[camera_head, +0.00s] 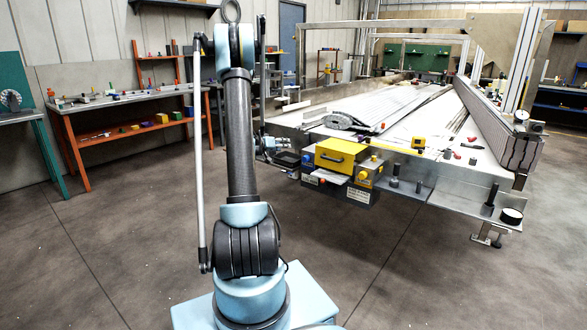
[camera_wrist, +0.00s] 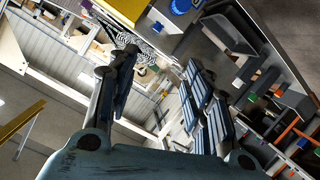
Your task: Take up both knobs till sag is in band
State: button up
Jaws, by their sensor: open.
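The conveyor frame (camera_head: 285,122) stands right of my arm, with a long ribbed belt (camera_head: 385,108) on it. Small dark knob-like posts (camera_head: 395,177) stand on its front ledge, and another dark post (camera_head: 491,197) stands near the right corner. I cannot tell which are the two knobs of the task. A round dial gauge (camera_head: 522,115) sits at the right rail; its reading is too small to tell. In the wrist view my gripper (camera_wrist: 160,92) is open, with nothing visible between its fingers. A blue round part (camera_wrist: 180,6) shows beyond it.
A yellow box (camera_head: 342,154) sits on a dark labelled unit at the frame's front; its yellow also shows in the wrist view (camera_wrist: 122,8). A black cylinder with a white top (camera_head: 512,216) is at the right corner. A workbench (camera_head: 130,98) stands left. The front floor is clear.

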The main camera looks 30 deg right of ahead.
jog(key=w+d+f+h, duration=0.2)
jog(key=w+d+f, duration=0.1)
jog(key=d+f, duration=0.35)
jog(key=t+h, duration=0.1)
send_near(305, 159)
jog(key=x, duration=0.9)
jog(key=shift+w+d+f, duration=0.1)
jog(key=shift+d+f, duration=0.05)
jog(key=shift+d, duration=0.05)
jog(key=shift+a, duration=0.1)
jog(key=c, duration=0.9)
jog(key=m, duration=0.6)
jog(key=shift+t, duration=0.3)
jog(key=shift+c, duration=0.2)
jog(key=m, duration=0.6)
jog(key=shift+m, duration=0.4)
jog(key=m, duration=0.4)
jog(key=shift+m, duration=0.4)
jog(key=m, duration=0.3)
jog(key=shift+a, duration=0.1)
jog(key=o, duration=0.9)
jog(key=shift+f, duration=0.1)
